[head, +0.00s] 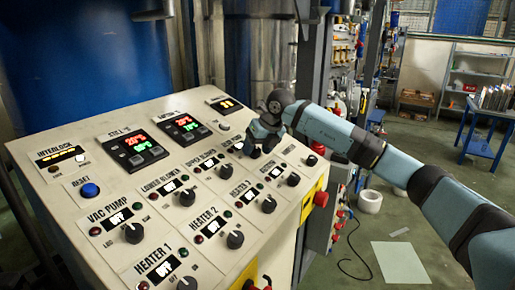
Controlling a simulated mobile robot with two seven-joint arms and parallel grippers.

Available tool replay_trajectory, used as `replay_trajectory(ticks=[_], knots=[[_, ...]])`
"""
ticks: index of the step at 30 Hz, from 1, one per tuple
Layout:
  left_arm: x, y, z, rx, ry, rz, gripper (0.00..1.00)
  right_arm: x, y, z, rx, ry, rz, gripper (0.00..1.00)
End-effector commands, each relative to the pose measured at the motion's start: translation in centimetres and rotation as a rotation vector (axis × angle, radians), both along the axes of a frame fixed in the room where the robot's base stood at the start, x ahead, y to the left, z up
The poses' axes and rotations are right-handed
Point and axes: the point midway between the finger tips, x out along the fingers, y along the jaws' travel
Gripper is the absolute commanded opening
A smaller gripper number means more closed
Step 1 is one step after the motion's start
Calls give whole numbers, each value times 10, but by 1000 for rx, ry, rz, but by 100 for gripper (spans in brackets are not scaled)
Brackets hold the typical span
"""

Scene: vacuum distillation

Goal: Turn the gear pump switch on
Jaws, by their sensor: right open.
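The control panel (60,205) slopes up away from me and carries rows of black rotary knobs with small displays. The upper knob row runs from the vac pump knob (134,232) through the lower blower knob (188,197) up toward my right gripper (257,147). This gripper is open, pointing down close over the panel's far right part. It covers part of that row, and I cannot read a gear pump label or clearly see its switch. Whether the fingers touch a knob is not clear. My left gripper is not in view.
The heater 2 knob (235,240) and heater 3 knob (269,205) stand in the nearer row. A red button on a yellow plate (320,198) sticks out at the panel's right side. A blue drum (90,60) and a metal column (260,60) stand behind.

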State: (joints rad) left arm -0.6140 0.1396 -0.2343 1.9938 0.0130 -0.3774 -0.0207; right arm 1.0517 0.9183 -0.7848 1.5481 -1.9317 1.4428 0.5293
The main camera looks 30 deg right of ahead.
Motion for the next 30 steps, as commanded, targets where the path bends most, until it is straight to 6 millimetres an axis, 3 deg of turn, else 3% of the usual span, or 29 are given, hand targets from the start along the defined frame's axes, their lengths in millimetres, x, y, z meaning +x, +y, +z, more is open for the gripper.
replay_trajectory(ticks=[7, 21, 30], knots=[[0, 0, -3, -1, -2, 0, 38, -6, -3, 13, -1, -2, 0, 62], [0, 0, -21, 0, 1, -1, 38, -47, -20, 102, -1, -3, -1, 62], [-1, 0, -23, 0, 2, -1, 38, -57, -24, 124, 0, -1, 0, 62]])
